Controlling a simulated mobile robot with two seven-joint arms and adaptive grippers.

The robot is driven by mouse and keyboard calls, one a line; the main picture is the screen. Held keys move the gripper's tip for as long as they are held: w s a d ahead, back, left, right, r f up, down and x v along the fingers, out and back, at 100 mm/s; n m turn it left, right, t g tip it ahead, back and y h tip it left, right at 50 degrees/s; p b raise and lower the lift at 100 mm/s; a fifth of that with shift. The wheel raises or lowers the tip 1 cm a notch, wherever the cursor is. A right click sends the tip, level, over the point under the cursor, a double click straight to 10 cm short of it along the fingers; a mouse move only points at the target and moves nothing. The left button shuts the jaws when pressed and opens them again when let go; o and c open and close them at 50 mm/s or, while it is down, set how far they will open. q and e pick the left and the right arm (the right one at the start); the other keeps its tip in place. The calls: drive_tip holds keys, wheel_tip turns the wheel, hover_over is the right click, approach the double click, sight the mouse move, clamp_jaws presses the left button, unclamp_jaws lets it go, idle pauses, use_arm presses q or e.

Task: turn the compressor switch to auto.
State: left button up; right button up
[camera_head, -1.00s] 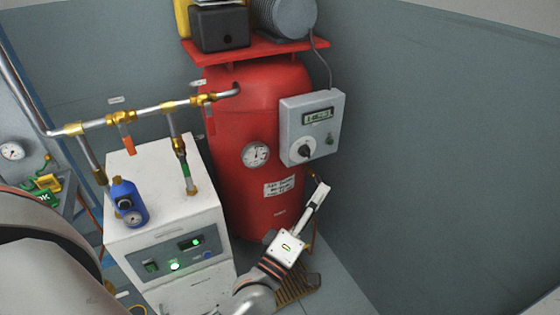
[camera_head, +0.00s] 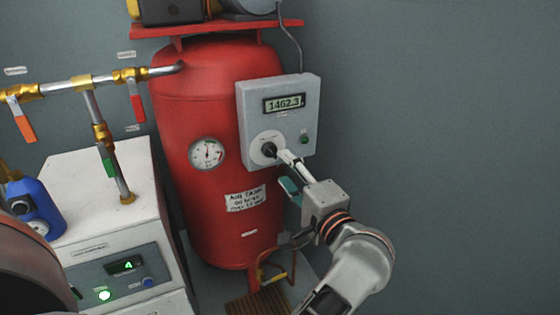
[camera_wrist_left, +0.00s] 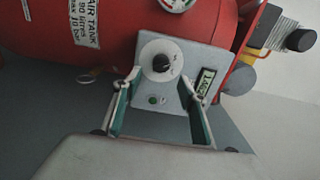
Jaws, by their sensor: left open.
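The compressor switch is a black rotary knob (camera_head: 269,150) on a white round plate, low on the grey control box (camera_head: 246,98) fixed to the red air tank. It also shows in the left wrist view (camera_wrist_left: 161,63). The labels around it are too small to read, so I cannot tell its setting. My left gripper (camera_head: 286,171) is open in front of the box's lower part, close to the knob. In the left wrist view its fingers (camera_wrist_left: 160,88) are spread, with the knob just beyond them and roughly centred. Contact with the knob cannot be told. My right gripper is not visible.
A gauge (camera_head: 207,153) sits on the red tank (camera_head: 190,110). The right side is clear wall.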

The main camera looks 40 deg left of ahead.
sight(273, 154)
use_arm(q)
drive_tip(key=x, duration=0.7)
drive_tip(key=shift+a+r, duration=0.1)
drive_tip(key=shift+a, duration=0.15)
drive_tip(key=c, duration=1.1)
